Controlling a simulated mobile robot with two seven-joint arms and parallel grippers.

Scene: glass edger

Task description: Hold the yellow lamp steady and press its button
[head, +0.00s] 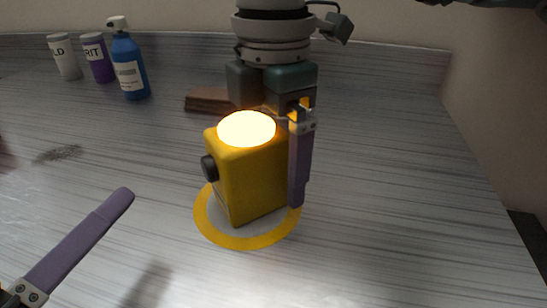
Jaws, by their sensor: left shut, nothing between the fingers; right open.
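The yellow lamp (250,180) stands upright inside a yellow ring (245,242) marked on the bench, and its round top (246,127) glows bright. A dark round button (209,168) sticks out from its left side. My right gripper (300,190) reaches in from behind and above, with one purple finger pointing down along the lamp's right side. Its other finger is hidden, and I cannot tell if the visible finger touches the lamp. My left gripper (122,197) is at the lower left, shut and empty, apart from the lamp and pointing up and right.
A white canister (65,57), a purple canister (98,58) and a blue spray bottle (129,66) stand at the back left. A brown block (206,101) lies behind the lamp. A dark smudge (58,154) marks the bench at left. The right side of the bench is clear.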

